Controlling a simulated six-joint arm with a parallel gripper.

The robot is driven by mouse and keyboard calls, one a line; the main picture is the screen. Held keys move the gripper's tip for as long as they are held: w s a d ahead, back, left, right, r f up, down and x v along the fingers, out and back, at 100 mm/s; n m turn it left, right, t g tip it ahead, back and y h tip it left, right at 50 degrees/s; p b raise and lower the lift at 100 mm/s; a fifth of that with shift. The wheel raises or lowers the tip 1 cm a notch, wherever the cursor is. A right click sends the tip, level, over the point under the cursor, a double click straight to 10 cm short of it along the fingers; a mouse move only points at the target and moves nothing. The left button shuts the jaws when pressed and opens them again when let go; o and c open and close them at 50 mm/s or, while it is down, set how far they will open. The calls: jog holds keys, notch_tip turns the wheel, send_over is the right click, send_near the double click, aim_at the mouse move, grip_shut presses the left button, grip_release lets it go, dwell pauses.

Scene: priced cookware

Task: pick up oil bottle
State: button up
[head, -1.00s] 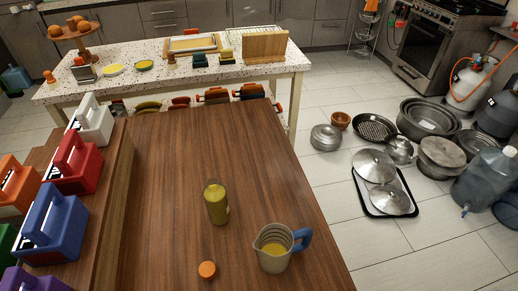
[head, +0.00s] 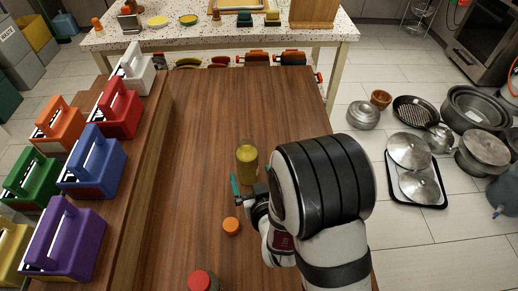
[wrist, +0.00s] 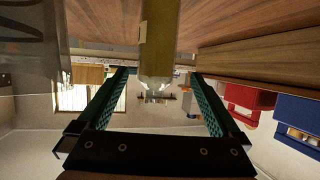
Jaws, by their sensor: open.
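The oil bottle (head: 247,163) stands upright on the wooden table, yellow-green, just beyond my gripper (head: 246,187). In the wrist view, which is upside down, the bottle (wrist: 158,38) appears between the two teal fingers of my gripper (wrist: 160,76), with a gap on either side. My gripper is open and empty, low over the table on the near side of the bottle. My arm covers the table to the right of the bottle.
An orange cap (head: 231,227) lies near my gripper. A red-topped item (head: 202,282) stands at the near edge. Coloured caddies, such as the purple one (head: 64,238), line the left. The table (head: 215,110) beyond the bottle is clear. A grey jug (wrist: 35,45) shows at the wrist view's left.

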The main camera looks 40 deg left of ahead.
aim_at(248, 166)
jog(key=x, duration=1.1)
jog(key=shift+w+a+r, duration=0.1)
jog(key=shift+w, duration=0.25)
grip_shut()
